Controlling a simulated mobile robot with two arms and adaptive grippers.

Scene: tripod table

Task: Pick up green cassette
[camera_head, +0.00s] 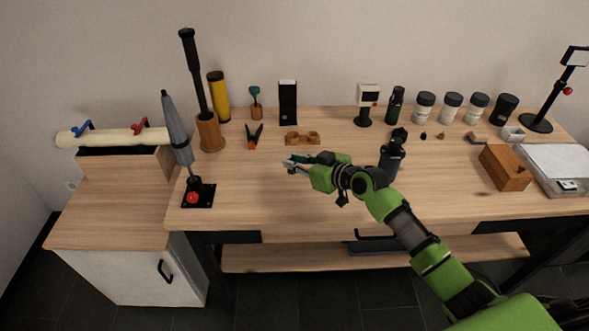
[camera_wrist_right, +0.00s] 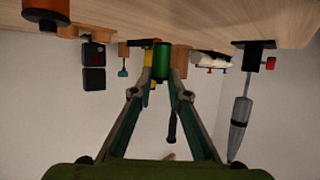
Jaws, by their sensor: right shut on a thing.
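The green cassette is a small green cylinder (camera_wrist_right: 162,57) between the fingertips in the right wrist view, where the scene is upside down. My right gripper (camera_head: 288,163) is shut on it, with one finger on each side. In the head view the gripper is over the left-middle part of the wooden table (camera_head: 240,190), and the cassette is too small to make out clearly. I cannot tell how far it is above the tabletop. My left gripper is out of view.
A brown wooden holder (camera_head: 302,138) and orange-handled pliers (camera_head: 254,136) lie behind the gripper. A grey pointed tool on a black base (camera_head: 197,195) stands left. A wooden box (camera_head: 505,167) stands right.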

